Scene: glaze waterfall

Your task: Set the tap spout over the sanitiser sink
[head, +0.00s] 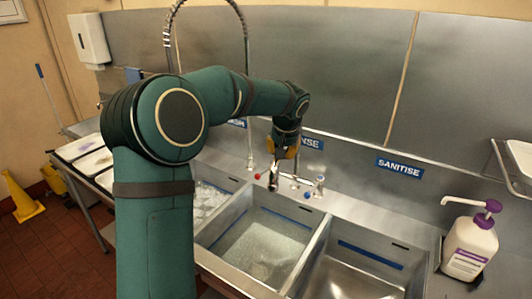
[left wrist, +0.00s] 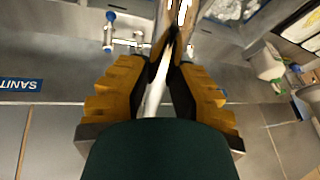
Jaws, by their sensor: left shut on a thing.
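The chrome tap spout (head: 273,180) shows below my left gripper (head: 286,147) in the head view, by the back edge of the middle sink (head: 262,243). In the left wrist view the spout (left wrist: 181,14) runs between the yellow-padded fingers of my left gripper (left wrist: 172,62), which is shut on it. The tap body (head: 300,184) has a red and a blue handle end. The sanitiser sink (head: 345,280) is the right basin, below the blue SANITISE sign (head: 400,167). The spout is not over it. My right gripper is not in view.
A white pump bottle (head: 470,245) stands right of the sanitiser sink. A sudsy left sink (head: 212,200) is partly behind my arm. A coiled spray hose (head: 245,55) rises behind my arm. A wall rack (head: 515,160) juts in at far right.

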